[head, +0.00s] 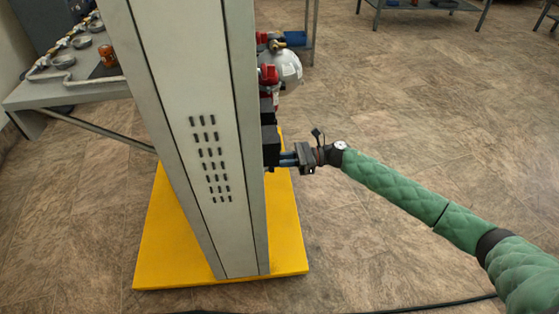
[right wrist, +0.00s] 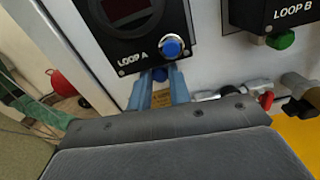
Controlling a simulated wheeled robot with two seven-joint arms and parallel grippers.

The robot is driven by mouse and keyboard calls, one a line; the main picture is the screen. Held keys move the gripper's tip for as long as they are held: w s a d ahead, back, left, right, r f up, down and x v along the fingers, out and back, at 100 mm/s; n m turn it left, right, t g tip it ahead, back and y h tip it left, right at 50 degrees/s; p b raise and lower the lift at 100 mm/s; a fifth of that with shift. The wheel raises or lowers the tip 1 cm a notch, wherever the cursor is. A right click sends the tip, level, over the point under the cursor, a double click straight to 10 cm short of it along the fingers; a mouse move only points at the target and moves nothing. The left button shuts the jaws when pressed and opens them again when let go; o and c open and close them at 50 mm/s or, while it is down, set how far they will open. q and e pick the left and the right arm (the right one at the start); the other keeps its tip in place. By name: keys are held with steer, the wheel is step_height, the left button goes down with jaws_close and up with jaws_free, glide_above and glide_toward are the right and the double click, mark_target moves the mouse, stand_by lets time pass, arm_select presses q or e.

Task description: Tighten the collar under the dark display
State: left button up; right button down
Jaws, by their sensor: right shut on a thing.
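In the right wrist view, a black box labelled LOOP A (right wrist: 132,55) carries a round dark display (right wrist: 128,8), cut off by the top edge. Below the box, a small blue collar (right wrist: 160,74) shows between the two blue-grey fingers of my right gripper (right wrist: 160,92). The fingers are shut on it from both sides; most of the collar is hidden. In the head view, my right gripper (head: 288,160) reaches the right side of the grey cabinet (head: 205,120), and the collar is not distinguishable there. My left gripper is out of view.
A blue button (right wrist: 173,47) sits on the LOOP A box, just above the fingers. A LOOP B box (right wrist: 285,15) with a green knob (right wrist: 282,40) is to the right. A red-handled valve (right wrist: 266,100) is lower right. The cabinet stands on a yellow base (head: 170,255).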

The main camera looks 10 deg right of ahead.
steer(key=c, duration=1.3)
jaws_free()
steer(key=shift+d, duration=0.1)
steer(key=d, duration=0.7)
steer(key=shift+d+b, duration=0.3)
steer(key=shift+b, duration=0.05)
